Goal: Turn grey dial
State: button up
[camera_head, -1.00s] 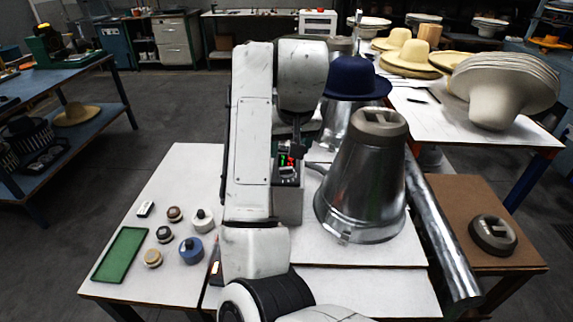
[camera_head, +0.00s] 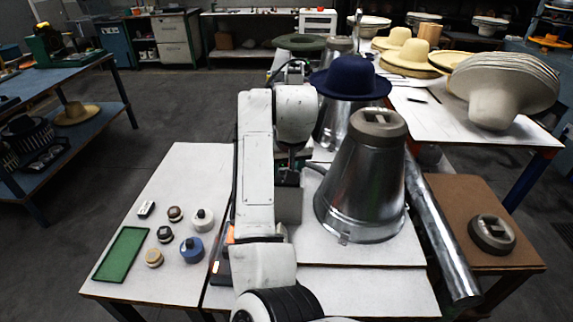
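No grey dial can be made out for certain. A grey control box (camera_head: 288,206) with a dark top stands on the white table, left of the large metal cone, and is partly hidden by my arm. Any dial on it is hidden or too small to tell. My white arm reaches from the bottom of the picture up over the table, in front of the box. A small dark part (camera_head: 300,156) below the arm's far rounded link, just above the box, seems to be my gripper. Its fingers cannot be made out, nor whether they touch anything.
The metal cone (camera_head: 360,185) stands close right of the box, with a blue hat (camera_head: 349,77) behind it. Several small round knobs or stamps, including a blue one (camera_head: 192,249), and a green tray (camera_head: 121,254) lie on the left. A metal tube (camera_head: 440,235) lies at the right.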

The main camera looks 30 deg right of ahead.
jog(key=c, duration=0.8)
jog(key=shift+r, duration=0.1)
jog(key=shift+c, duration=0.2)
jog(key=shift+d+r+n+p, duration=0.1)
jog(key=shift+n+p, duration=0.3)
jog(key=shift+p, duration=0.25)
jog(key=n+y+p, duration=0.1)
jog(key=p, duration=0.2)
jog(key=shift+s+d+r+n, duration=0.1)
jog(key=shift+r+n, duration=0.05)
jog(key=shift+n, duration=0.25)
jog(key=n+y+p, duration=0.1)
jog(key=n+p, duration=0.2)
jog(key=p, duration=0.1)
jog(key=shift+d+n, duration=0.15)
jog(key=shift+n, duration=0.15)
jog(key=n+y+p, duration=0.1)
jog(key=n+p, duration=0.1)
jog(key=n, duration=0.1)
jog(key=shift+y+p, duration=0.3)
jog(key=shift+p, duration=0.05)
jog(key=shift+f+n+g+y+p, duration=0.15)
jog(key=shift+n+y+p, duration=0.1)
jog(key=shift+n, duration=0.4)
jog(key=shift+f+n+g+y+p, duration=0.15)
jog(key=shift+n+p, duration=0.1)
jog(key=shift+n, duration=0.4)
jog(key=shift+w, duration=0.2)
